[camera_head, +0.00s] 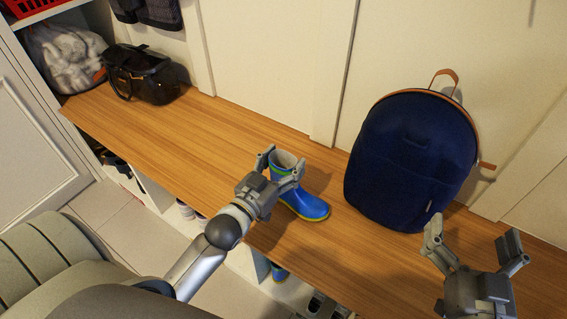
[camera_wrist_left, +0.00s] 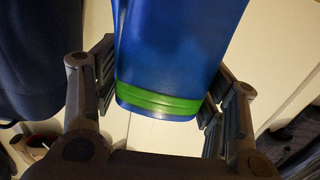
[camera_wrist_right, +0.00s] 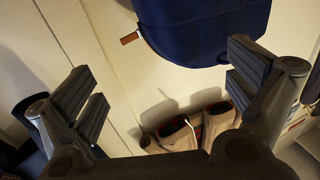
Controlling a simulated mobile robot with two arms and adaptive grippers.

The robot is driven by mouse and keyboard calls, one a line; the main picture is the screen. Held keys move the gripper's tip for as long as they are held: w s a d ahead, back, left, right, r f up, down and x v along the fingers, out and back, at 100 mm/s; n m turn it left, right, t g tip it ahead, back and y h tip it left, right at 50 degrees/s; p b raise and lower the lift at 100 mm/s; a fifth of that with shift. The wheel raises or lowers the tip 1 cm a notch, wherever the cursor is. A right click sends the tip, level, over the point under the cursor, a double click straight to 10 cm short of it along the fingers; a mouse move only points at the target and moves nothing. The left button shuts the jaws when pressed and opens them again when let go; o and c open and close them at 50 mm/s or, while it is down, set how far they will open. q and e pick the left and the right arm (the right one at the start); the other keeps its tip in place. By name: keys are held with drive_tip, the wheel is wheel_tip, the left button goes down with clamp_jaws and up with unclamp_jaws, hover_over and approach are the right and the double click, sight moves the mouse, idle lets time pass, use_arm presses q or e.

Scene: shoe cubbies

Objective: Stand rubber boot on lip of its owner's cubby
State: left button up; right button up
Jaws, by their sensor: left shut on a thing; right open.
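The blue rubber boot (camera_head: 311,205) with green trim is upright at the wooden bench's middle, toe pointing right. I cannot tell whether its sole touches the bench. My left gripper (camera_head: 282,165) is shut around the top of its shaft, which also shows between the fingers in the left wrist view (camera_wrist_left: 165,60). A second blue boot (camera_head: 279,272) is partly visible in a cubby below the bench's front edge. My right gripper (camera_head: 474,246) is open and empty, over the bench's right part. The cubby's owner mark is not visible.
A navy backpack (camera_head: 414,160) stands against the wall, right of the boot. Shoes (camera_head: 315,304) sit in the cubbies below. The bench (camera_head: 190,130) is clear left of the boot.

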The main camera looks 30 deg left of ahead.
use_arm(q)
drive_tip(key=o, duration=1.7)
